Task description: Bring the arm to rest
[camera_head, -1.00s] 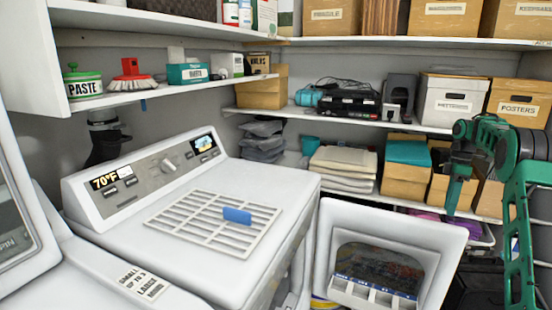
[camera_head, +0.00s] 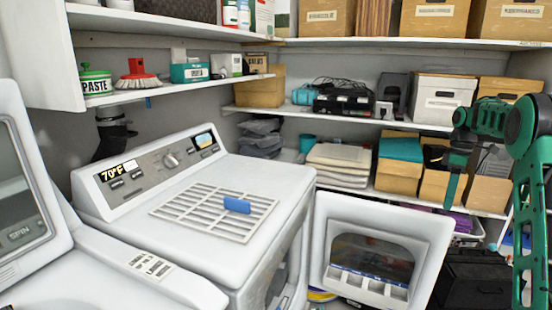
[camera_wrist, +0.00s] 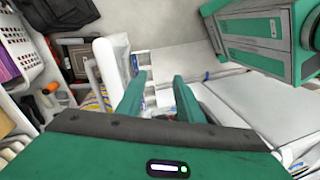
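My arm is green and black and shows at the right edge of the head view, bent at a large round joint. The fingers touch nothing that I can make out.
A white washer-like machine (camera_head: 255,165) carries a grate (camera_head: 195,207) with a blue block (camera_head: 237,205) on it. Its open door (camera_head: 433,235) juts out near my gripper. Shelves with boxes (camera_head: 438,100) line the back wall. A white basket (camera_wrist: 20,45) shows in the wrist view.

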